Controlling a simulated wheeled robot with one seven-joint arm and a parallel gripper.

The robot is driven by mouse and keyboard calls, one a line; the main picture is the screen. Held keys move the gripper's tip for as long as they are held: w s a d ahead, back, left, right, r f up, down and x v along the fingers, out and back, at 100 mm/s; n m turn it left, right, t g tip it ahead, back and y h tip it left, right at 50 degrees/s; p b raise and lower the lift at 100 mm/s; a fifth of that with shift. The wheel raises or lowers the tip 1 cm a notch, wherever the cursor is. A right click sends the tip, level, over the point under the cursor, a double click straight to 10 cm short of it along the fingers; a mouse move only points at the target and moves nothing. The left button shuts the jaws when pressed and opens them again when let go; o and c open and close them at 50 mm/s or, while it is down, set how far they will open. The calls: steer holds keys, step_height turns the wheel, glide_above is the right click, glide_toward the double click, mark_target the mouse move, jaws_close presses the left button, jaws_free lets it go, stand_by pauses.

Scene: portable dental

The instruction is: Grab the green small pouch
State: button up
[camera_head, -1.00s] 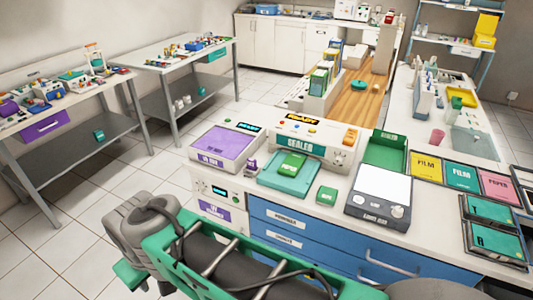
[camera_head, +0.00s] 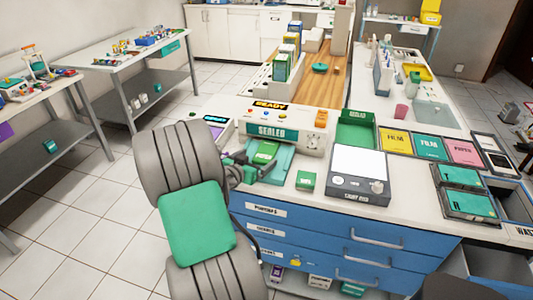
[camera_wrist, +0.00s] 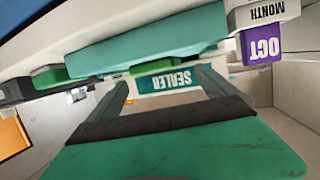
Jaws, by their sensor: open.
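The green small pouch (camera_head: 264,151) lies on the teal tray (camera_head: 285,166) in front of the machine labelled SEALER (camera_head: 268,131). My gripper (camera_head: 254,167) is at the left front of this tray, low and close to the pouch, and partly hidden by my arm. In the wrist view, which is upside down, my gripper (camera_wrist: 162,84) is open with nothing between its fingers. The teal tray (camera_wrist: 150,42) crosses beyond the fingers. A thin green edge (camera_wrist: 146,71) along the tray looks like the pouch. I cannot tell whether the fingers touch anything.
A small green box (camera_head: 306,181) stands on the counter right of the tray. A grey device with a white top (camera_head: 359,161) is further right. Blue drawers (camera_head: 310,221) are below. A purple-topped device (camera_head: 214,129) at left is partly hidden by my arm.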

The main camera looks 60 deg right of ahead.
mark_target(268, 148)
steer(key=x, duration=0.2)
steer(key=p+x, duration=0.1)
steer(key=x, duration=0.2)
steer(key=r+p+x, duration=0.1)
steer(key=x, duration=0.1)
steer(key=shift+w+d+f, duration=0.15)
steer(key=shift+d, duration=0.2)
steer(key=shift+c, duration=0.6)
steer(key=c, duration=1.5)
steer(key=shift+c, duration=0.2)
